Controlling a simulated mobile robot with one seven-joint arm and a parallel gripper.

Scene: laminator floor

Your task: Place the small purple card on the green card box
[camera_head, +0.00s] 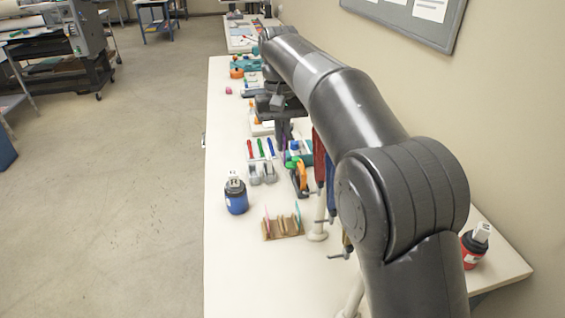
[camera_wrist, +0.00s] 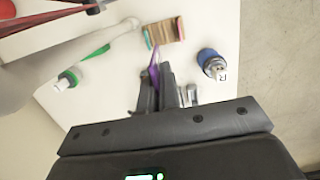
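My gripper (camera_wrist: 160,92) is closed on the small purple card (camera_wrist: 154,72), which stands up between the fingertips in the wrist view. In the head view my gripper (camera_head: 284,132) is above the white table, and a sliver of purple shows below it. I cannot clearly pick out a green card box in either view. A wooden rack (camera_head: 284,229) with upright pink and teal cards stands on the near part of the table. It also shows in the wrist view (camera_wrist: 165,32).
A blue bottle (camera_head: 236,196) stands near the table's left edge, a red bottle (camera_head: 474,246) at the right. Red, green and blue pens (camera_head: 260,148), grey clips and an orange-black tool (camera_head: 299,178) lie by my gripper. The table's near left part is clear.

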